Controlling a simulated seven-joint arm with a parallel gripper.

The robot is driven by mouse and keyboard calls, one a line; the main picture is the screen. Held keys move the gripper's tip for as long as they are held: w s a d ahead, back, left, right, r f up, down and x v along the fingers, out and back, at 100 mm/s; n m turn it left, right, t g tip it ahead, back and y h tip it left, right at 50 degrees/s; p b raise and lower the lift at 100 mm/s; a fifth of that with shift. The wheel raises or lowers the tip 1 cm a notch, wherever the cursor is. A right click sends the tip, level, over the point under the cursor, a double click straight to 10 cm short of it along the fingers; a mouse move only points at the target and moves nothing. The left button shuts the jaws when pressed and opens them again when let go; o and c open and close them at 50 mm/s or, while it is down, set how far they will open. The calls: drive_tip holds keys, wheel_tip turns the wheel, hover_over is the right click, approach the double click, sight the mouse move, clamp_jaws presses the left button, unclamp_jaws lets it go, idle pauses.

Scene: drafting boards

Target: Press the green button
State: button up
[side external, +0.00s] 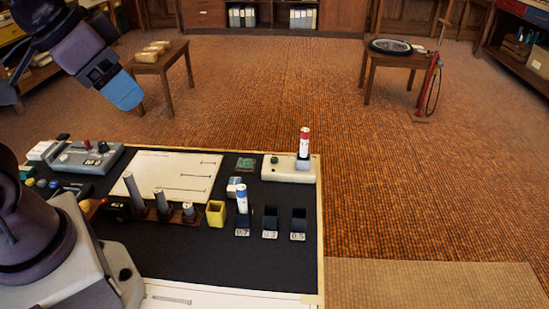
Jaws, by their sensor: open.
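A small green button (274,160) sits on the left part of a cream box (290,173) at the back right of the dark board. A white marker with a red cap (304,143) stands upright at the right end of this box. My gripper (122,93), with a blue end, is at the upper left, raised well above the board and far to the left of the green button. It is open, and I see nothing held in it. Its fingers are hard to make out at this angle.
A grey control box (88,158) with a red knob stands at the back left. A blue-capped marker (242,199), dark holders (270,220), a yellow cup (216,213) and upright cylinders (162,200) stand mid-board. A white sheet (175,178) lies behind them.

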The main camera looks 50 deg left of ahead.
clamp_jaws()
idle(1.5)
